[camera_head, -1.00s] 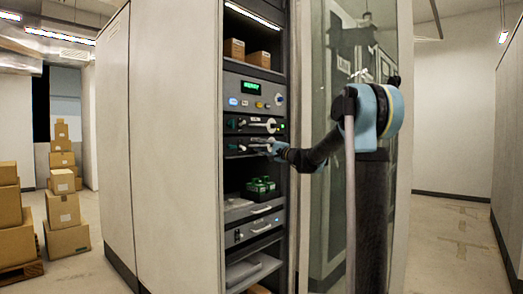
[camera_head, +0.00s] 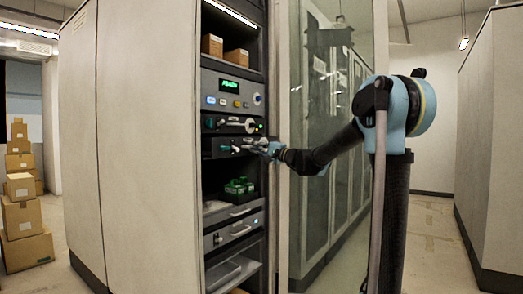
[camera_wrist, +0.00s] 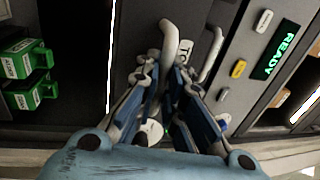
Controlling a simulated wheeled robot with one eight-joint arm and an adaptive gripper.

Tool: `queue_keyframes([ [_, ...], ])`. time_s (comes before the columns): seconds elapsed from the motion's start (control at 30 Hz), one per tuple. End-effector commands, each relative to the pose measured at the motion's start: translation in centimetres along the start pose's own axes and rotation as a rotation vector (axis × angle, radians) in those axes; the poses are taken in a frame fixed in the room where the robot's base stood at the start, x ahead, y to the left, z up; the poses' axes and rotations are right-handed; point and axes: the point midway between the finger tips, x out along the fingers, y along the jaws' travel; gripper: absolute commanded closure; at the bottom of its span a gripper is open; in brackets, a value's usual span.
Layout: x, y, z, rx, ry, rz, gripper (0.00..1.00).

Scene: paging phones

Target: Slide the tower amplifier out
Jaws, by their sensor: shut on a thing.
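Two black drawer-like units with pale handles sit one above the other in the open rack. My gripper (camera_head: 262,148) is at the lower black unit (camera_head: 222,147), shut on its handle. In the wrist view my gripper (camera_wrist: 168,75) has its fingers closed around a pale curved handle (camera_wrist: 171,42). A label beginning "TO" (camera_wrist: 187,65) shows beside this handle, partly hidden by a finger. The upper black unit (camera_head: 212,123) has a second handle, which also shows in the wrist view (camera_wrist: 213,50). I cannot tell how far the lower unit stands out.
A grey panel (camera_head: 220,92) with a lit "READY" display is above the units. Green-topped blocks (camera_head: 238,186) sit in the bay below. The glass door (camera_head: 325,130) stands open beside my arm. Cartons (camera_head: 24,215) are stacked at the left; floor at the right is clear.

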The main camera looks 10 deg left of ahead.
Motion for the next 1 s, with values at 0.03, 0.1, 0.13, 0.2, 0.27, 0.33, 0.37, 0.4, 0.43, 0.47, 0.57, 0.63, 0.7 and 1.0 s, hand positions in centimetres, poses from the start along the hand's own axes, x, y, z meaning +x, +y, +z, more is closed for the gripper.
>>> queue_keyframes([
  [0.03,-0.04,0.21,0.69,-0.001,-0.008,0.003,1.0],
  [0.1,-0.05,0.22,1.13,0.0,-0.015,0.003,1.0],
  [0.13,-0.06,0.23,1.24,0.0,-0.016,0.003,1.0],
  [0.2,-0.06,0.23,1.39,0.001,-0.019,0.003,1.0],
  [0.27,-0.06,0.24,1.42,0.001,-0.019,0.003,1.0],
  [0.33,-0.06,0.25,1.42,0.001,-0.02,0.003,1.0],
  [0.37,-0.06,0.25,1.43,0.0,-0.02,0.003,1.0],
  [0.4,-0.06,0.26,1.44,0.0,-0.02,0.003,1.0],
  [0.43,-0.06,0.26,1.44,0.0,-0.02,0.003,1.0],
  [0.47,-0.07,0.27,1.44,0.0,-0.02,0.003,1.0],
  [0.57,-0.05,0.22,1.42,0.001,-0.02,0.003,0.71],
  [0.63,-0.05,0.18,1.4,0.001,-0.019,0.002,0.71],
  [0.7,-0.04,0.14,1.37,0.002,-0.019,0.002,0.71],
  [1.0,-0.7,0.06,1.27,0.002,-0.018,0.001,0.71],
])
